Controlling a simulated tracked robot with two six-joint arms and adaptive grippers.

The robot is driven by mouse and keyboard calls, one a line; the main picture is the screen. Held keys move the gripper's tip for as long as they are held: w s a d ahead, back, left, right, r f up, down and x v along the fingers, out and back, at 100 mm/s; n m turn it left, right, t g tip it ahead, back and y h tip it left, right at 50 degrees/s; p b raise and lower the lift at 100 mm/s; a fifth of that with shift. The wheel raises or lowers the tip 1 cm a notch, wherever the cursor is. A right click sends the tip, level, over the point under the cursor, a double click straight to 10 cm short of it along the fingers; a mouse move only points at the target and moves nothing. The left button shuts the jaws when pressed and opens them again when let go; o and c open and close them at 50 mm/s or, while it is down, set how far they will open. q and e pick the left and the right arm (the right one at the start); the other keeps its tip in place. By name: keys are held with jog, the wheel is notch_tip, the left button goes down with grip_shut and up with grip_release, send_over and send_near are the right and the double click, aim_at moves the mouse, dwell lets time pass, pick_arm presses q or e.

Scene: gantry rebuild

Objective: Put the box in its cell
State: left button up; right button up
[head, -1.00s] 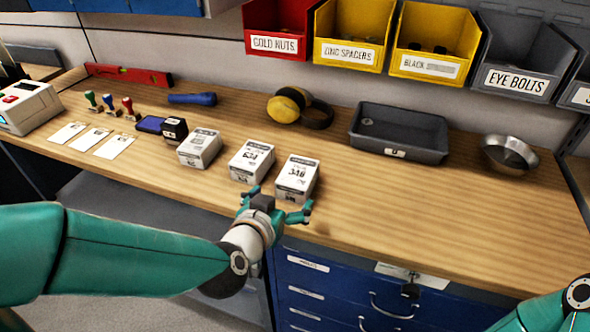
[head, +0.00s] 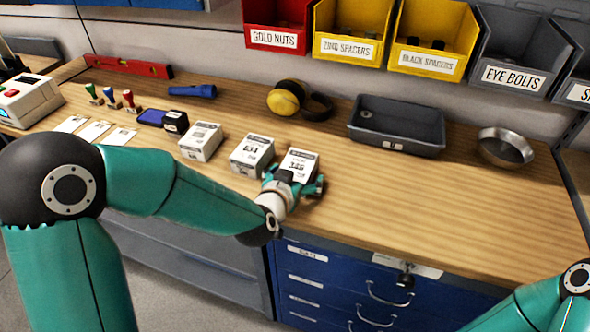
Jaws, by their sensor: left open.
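Three white labelled boxes stand in a row on the wooden bench: a left box (head: 201,141), a middle box (head: 251,154) and a right box (head: 300,163). My left gripper (head: 296,183) is open at the near side of the right box. Its fingers are beside that box's lower front, and they partly hide it. Whether they touch the box cannot be told. My right arm shows at the lower right corner; its gripper is out of view. No cell for a box can be made out.
A grey tray (head: 397,127), a metal bowl (head: 506,147), yellow ear defenders (head: 287,99) and a blue torch (head: 192,91) lie behind. Stamps (head: 111,97), cards (head: 94,131) and an ink pad (head: 152,117) are left. Labelled bins hang above. The bench's right front is clear.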

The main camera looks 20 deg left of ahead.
pick_arm(q)
jog(key=shift+c, duration=0.3)
jog(key=shift+s, duration=0.1)
jog(key=c, duration=1.2)
jog(key=shift+c, duration=0.3)
